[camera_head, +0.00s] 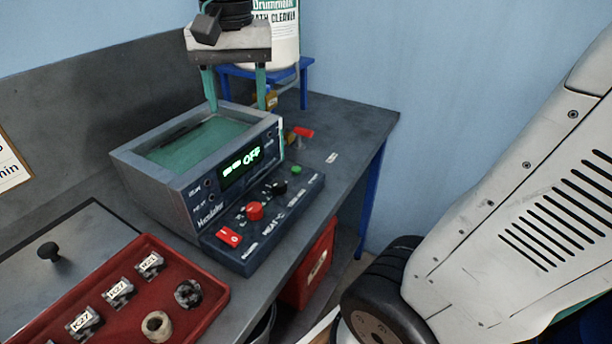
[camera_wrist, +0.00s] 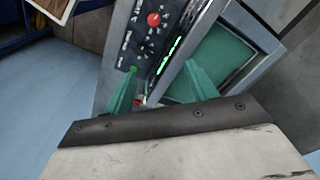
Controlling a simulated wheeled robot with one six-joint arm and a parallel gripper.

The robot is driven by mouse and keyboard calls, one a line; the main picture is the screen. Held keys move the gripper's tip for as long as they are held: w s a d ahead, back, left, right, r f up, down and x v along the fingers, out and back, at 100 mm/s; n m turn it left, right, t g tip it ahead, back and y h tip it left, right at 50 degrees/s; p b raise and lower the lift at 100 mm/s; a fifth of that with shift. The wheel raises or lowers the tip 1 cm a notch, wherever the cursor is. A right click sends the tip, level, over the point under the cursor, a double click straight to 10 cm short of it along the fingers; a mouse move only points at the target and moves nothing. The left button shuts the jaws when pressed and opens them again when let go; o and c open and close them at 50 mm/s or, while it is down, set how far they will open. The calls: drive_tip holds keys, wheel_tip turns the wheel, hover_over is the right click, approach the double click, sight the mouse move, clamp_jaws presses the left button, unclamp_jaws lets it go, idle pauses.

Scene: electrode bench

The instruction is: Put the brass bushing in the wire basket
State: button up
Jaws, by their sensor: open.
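A tan, ring-shaped part that looks like the brass bushing (camera_head: 157,326) lies in the red tray (camera_head: 215,303) at the lower left of the head view. A darker metal ring (camera_head: 188,293) lies beside it. My gripper (camera_head: 237,106) is open and empty, with its teal fingers pointing down over the back of the grey bath unit, well away from the tray. In the wrist view my gripper (camera_wrist: 162,78) shows its two fingers apart with nothing between them. I cannot make out a wire basket in either view.
The bath unit (camera_head: 150,172) has a green, open-topped basin and a panel reading OFF, with red and black knobs (camera_head: 255,211). A white cleaner tub (camera_head: 285,40) stands on a blue stand behind. A red bin (camera_head: 312,270) is below the bench.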

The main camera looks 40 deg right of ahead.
drive_tip(key=s+d+f+n, duration=0.1)
drive_tip(key=s+f+n, duration=0.5)
drive_tip(key=s, duration=0.9)
wheel_tip(320, 180, down, 3)
drive_tip(key=shift+s+d+f+t, duration=0.2)
drive_tip(key=shift+d+t, duration=0.15)
drive_tip(key=shift+t, duration=0.05)
